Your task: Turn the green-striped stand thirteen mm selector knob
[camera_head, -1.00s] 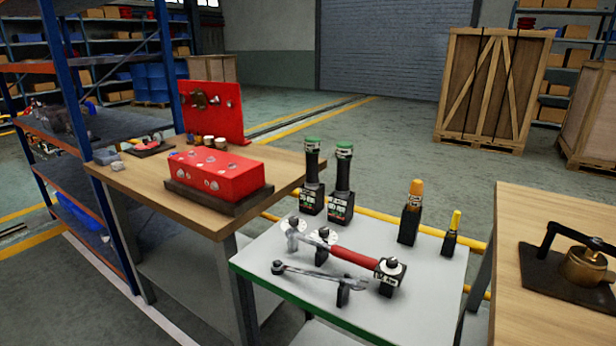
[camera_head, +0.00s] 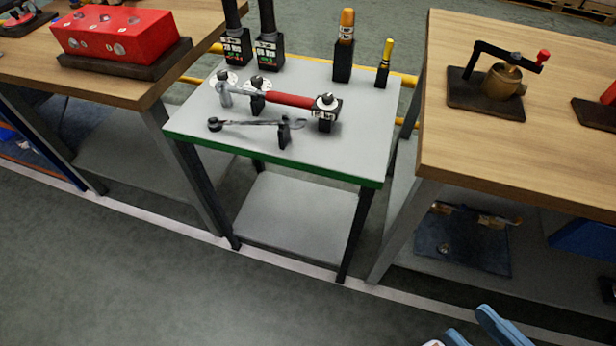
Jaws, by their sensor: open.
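The grey stand (camera_head: 345,155) has a green stripe along its front edge. A grey spanner (camera_head: 252,123) lies in front. My gripper (camera_head: 466,321) shows partly as blue finger-like parts at the bottom right edge. It is open and empty, well below and right of the stand, touching nothing.
Two black labelled holders (camera_head: 268,52) stand at the stand's back left; an orange-topped tool (camera_head: 345,45) and a yellow-topped one (camera_head: 385,62) stand at its back right. Wooden benches flank it, with a red block (camera_head: 113,35) and a brass pot (camera_head: 502,80). Floor in front is clear.

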